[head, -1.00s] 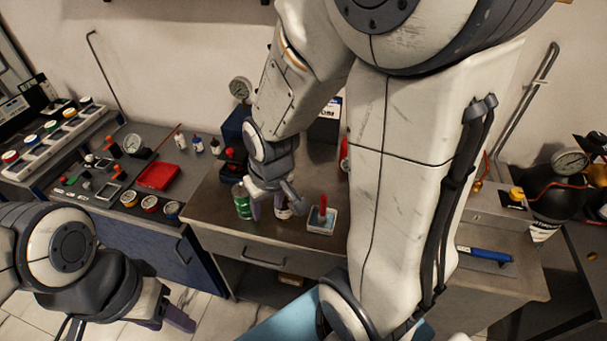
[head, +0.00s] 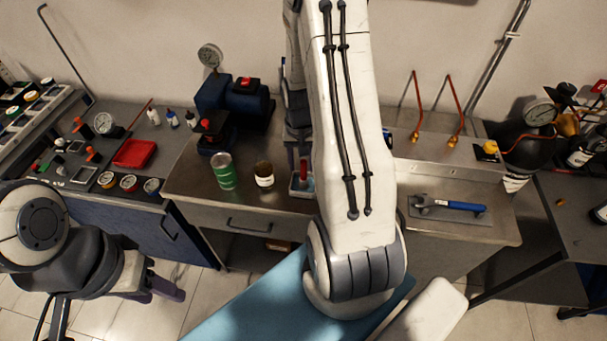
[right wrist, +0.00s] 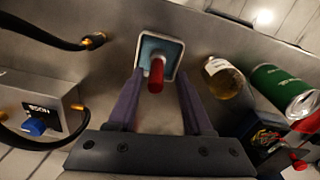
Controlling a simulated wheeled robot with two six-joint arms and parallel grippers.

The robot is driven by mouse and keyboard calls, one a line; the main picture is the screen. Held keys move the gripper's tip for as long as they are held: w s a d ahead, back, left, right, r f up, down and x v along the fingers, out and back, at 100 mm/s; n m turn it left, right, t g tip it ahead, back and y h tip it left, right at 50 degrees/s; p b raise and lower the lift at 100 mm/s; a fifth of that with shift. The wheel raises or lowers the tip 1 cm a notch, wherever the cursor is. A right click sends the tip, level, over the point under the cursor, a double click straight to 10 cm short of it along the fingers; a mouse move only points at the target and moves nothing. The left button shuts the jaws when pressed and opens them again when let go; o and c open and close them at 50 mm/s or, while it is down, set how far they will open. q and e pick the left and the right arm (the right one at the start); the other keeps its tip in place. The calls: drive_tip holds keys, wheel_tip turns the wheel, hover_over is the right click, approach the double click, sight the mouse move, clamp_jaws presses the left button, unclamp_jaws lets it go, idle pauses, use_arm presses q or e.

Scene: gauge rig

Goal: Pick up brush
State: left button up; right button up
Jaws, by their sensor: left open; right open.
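The brush shows as a red handle (head: 303,171) standing in a small white-rimmed tray with a blue-grey inside (head: 299,190) on the metal bench. My right arm partly covers both in the head view. In the right wrist view, the red handle (right wrist: 157,75) points toward the camera over the square tray (right wrist: 172,45). My right gripper (right wrist: 160,82) is open and empty, its fingers on either side of the handle in the picture; I cannot tell its remaining distance. My left gripper (head: 158,291) is open and empty at lower left, away from the bench.
A green can (head: 223,171) and a small labelled jar (head: 264,174) stand left of the tray. A dark blue pump (head: 233,98) is behind them. A blue-handled wrench (head: 452,206) lies on the bench at right.

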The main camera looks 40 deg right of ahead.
sight(303, 182)
drive_tip(key=shift+f, duration=0.9)
drive_tip(key=shift+s+f+p, duration=0.1)
drive_tip(key=shift+f+p, duration=0.25)
drive_tip(key=shift+f, duration=0.15)
drive_tip(key=f+p, duration=0.1)
drive_tip(key=f, duration=0.2)
drive_tip(key=shift+d+f, duration=0.15)
drive_tip(key=shift+d, duration=0.05)
drive_tip(key=shift+f, duration=0.55)
clamp_jaws()
